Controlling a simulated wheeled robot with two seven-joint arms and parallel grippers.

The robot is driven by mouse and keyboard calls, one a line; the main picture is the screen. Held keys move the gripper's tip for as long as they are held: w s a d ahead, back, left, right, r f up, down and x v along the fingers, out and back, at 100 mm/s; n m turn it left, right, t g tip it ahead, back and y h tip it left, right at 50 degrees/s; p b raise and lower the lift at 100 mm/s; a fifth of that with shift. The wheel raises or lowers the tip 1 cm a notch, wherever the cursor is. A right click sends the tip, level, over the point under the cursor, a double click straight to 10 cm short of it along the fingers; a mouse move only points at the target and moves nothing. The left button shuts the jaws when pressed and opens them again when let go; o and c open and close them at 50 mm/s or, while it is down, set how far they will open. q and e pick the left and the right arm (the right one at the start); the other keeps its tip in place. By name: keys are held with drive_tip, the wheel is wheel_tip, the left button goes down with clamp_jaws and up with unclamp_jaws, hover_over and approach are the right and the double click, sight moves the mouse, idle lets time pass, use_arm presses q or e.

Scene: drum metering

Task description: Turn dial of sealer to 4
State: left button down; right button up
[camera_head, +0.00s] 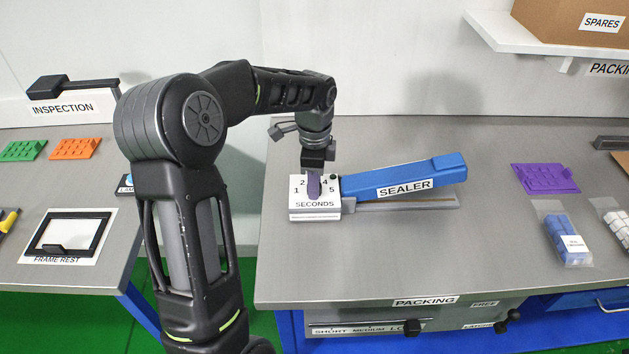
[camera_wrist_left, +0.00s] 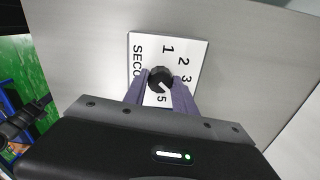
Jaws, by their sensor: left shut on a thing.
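The sealer (camera_head: 400,178) stands on the packing bench, with a blue arm and a white dial box (camera_head: 316,212) marked SECONDS at its left end. My left gripper (camera_head: 314,186) points straight down over this box, with purple fingers. In the left wrist view the fingers are shut on the black dial (camera_wrist_left: 160,79), one on each side. A pale pointer mark on the dial faces the lower right, roughly toward the 4 to 5 side; the exact number is unclear. Numbers 1, 2, 3 and 5 show there; 4 is hidden by a finger. My right gripper is out of view.
A purple tray (camera_head: 545,178) and bags of blue (camera_head: 567,240) and white pieces lie on the right of the bench. An inspection table with a frame (camera_head: 68,236) stands left, across a gap. A shelf with a spares box (camera_head: 575,25) hangs upper right.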

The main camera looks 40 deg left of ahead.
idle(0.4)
use_arm(q)
drive_tip(key=c, duration=1)
unclamp_jaws()
drive_tip(key=shift+r, duration=0.1)
wheel_tip(320, 180, up, 8)
drive_tip(key=shift+f+b, duration=0.2)
drive_tip(key=shift+b, duration=0.25)
